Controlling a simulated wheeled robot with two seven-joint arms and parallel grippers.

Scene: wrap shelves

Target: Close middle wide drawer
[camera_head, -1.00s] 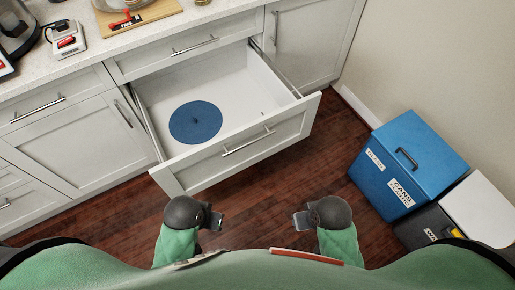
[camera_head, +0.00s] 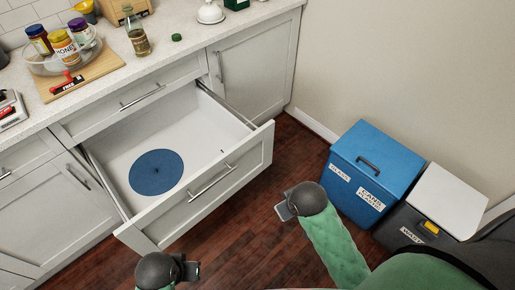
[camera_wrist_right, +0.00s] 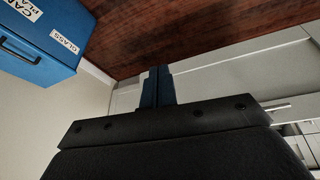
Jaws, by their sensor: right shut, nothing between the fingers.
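The middle wide drawer (camera_head: 175,212) is pulled well out of the white cabinet, with its front panel and bar handle (camera_head: 212,182) facing me. A flat blue disc (camera_head: 156,172) lies on its floor. My right gripper (camera_head: 283,212) is in front of and to the right of the drawer front, apart from it. It is shut and empty, and its fingers show together in the right wrist view (camera_wrist_right: 158,86). My left gripper (camera_head: 191,271) is low in the head view, nearer to me than the drawer; its finger gap cannot be made out.
A shallower closed drawer (camera_head: 130,98) is above the open one. The counter holds a glass bowl (camera_head: 62,58) with jars, a cutting board (camera_head: 100,66) and a bottle (camera_head: 139,40). Blue (camera_head: 376,165) and dark (camera_head: 405,232) bins stand at right. Wooden floor before the drawer is clear.

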